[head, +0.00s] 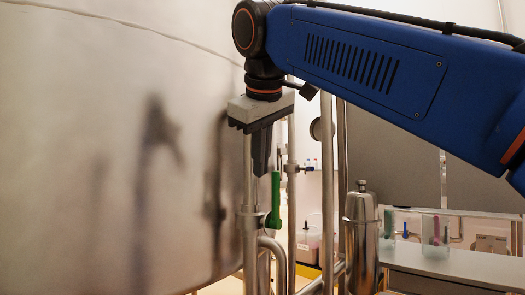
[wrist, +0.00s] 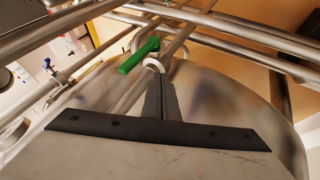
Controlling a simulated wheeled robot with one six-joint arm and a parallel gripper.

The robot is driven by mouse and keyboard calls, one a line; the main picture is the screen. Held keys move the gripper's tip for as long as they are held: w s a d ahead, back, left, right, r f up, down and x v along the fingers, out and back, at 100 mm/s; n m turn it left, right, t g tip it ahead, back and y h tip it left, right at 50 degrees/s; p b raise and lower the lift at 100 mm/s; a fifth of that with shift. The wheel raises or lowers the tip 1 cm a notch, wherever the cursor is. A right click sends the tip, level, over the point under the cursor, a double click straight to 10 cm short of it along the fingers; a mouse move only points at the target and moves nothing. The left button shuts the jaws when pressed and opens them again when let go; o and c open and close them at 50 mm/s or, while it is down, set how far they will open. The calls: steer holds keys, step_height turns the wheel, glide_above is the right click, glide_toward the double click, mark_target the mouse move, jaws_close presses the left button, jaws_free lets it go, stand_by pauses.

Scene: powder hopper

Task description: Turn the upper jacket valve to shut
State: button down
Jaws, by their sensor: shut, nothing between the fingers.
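A valve with a green lever handle (head: 274,203) sits on a vertical steel pipe beside the large tank. In the head view the lever stands upright, roughly along the pipe. In the wrist view the green lever (wrist: 138,55) lies just beyond my fingertips, slightly to the left. The wrist view shows the two fingers (wrist: 161,75) together. I cannot tell whether they touch the lever. The valve body is partly hidden.
The steel tank (head: 90,150) fills the left. Vertical pipes (head: 328,190) stand close right of the valve. A steel canister (head: 361,235) and a bench (head: 440,262) with small containers are further right. A small blue handle (wrist: 47,64) shows at left in the wrist view.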

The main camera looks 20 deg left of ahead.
mark_target(271, 179)
steer(key=shift+w+f, duration=0.65)
steer(key=shift+w, duration=0.45)
steer(key=shift+w+f, duration=0.7)
steer(key=shift+w, duration=0.45)
steer(key=shift+w+f, duration=0.65)
steer(key=shift+w, duration=0.45)
steer(key=shift+d+r, duration=0.1)
steer(key=shift+d, duration=0.05)
